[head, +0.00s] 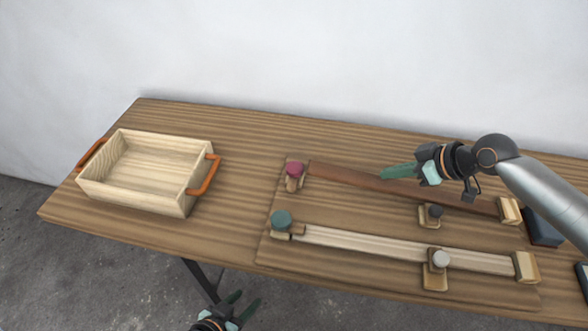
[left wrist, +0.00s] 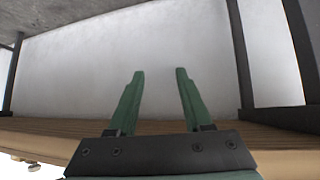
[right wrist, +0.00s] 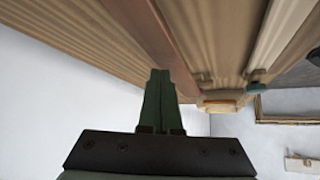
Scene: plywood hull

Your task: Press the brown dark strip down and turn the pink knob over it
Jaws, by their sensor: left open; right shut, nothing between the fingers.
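The brown dark strip (head: 345,175) lies lengthwise along the back of a wooden board, its right end by a light wooden block (head: 509,211). The pink knob (head: 294,169) stands on a small wooden mount at the strip's left end. My right gripper (head: 383,174) is shut and empty, its green fingertips at the strip's middle stretch and hiding part of it. In the right wrist view the fingertips (right wrist: 160,74) overlap the strip (right wrist: 158,38); I cannot tell whether they touch. My left gripper (head: 243,303) is open and empty, low in front of the table.
A pale strip (head: 380,243) lies nearer the front, with a teal knob (head: 281,219) and a grey knob (head: 441,259). A dark knob (head: 434,211) stands between the strips. A wooden tray (head: 133,198) with orange handles sits left; a dark box (head: 543,229) lies right.

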